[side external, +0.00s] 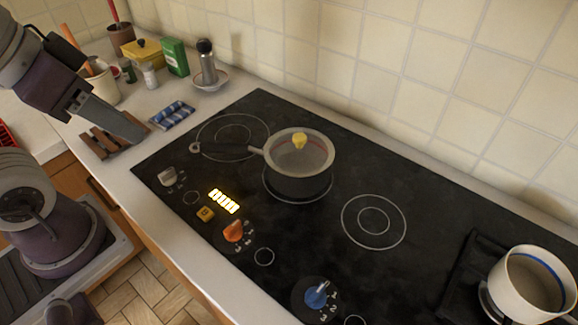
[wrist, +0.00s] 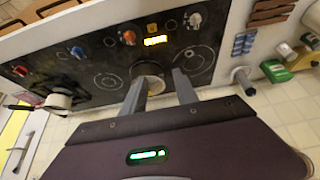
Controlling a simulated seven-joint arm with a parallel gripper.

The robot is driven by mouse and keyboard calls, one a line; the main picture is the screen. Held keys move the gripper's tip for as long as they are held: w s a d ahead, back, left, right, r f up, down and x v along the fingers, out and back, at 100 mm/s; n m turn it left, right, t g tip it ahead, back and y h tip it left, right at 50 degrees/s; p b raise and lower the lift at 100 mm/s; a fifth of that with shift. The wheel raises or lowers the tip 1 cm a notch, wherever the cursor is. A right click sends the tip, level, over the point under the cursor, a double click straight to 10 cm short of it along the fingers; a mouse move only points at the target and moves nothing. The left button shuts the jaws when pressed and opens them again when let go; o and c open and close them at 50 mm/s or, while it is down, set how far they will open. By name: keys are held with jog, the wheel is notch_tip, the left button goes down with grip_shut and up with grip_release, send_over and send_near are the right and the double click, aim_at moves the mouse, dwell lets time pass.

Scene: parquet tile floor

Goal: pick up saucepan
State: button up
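The saucepan (side external: 298,182) is dark with a glass lid (side external: 312,150) and a yellow knob. It stands on a rear-middle ring of the black cooktop (side external: 415,275), with its dark handle (side external: 225,148) pointing left. My gripper (side external: 138,134) is in the upper left of the side view, apart from the saucepan and appearing over the wooden rack. In the wrist view, my gripper (wrist: 160,76) has its two fingers spread with nothing held. The saucepan (wrist: 148,70) shows beyond and between the fingers, partly hidden by them.
A white pot (side external: 510,288) stands at the right end of the cooktop. A wooden rack (side external: 98,142), a blue striped item (side external: 172,115), a metal shaker (side external: 208,65) and a green box (side external: 174,57) crowd the left counter. The tiled wall (side external: 400,70) runs close behind. The cooktop's middle right is clear.

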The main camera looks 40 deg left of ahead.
jog(key=m+y, duration=0.2)
jog(key=m, duration=1.1)
send_near(254, 149)
jog(key=d+x, duration=0.1)
jog(key=x, duration=0.2)
jog(key=shift+m, duration=0.3)
jog(key=x, duration=0.5)
jog(key=a+x, duration=0.1)
jog(key=x, duration=0.2)
jog(key=shift+s, duration=0.2)
jog(key=shift+r, duration=0.1)
grip_shut()
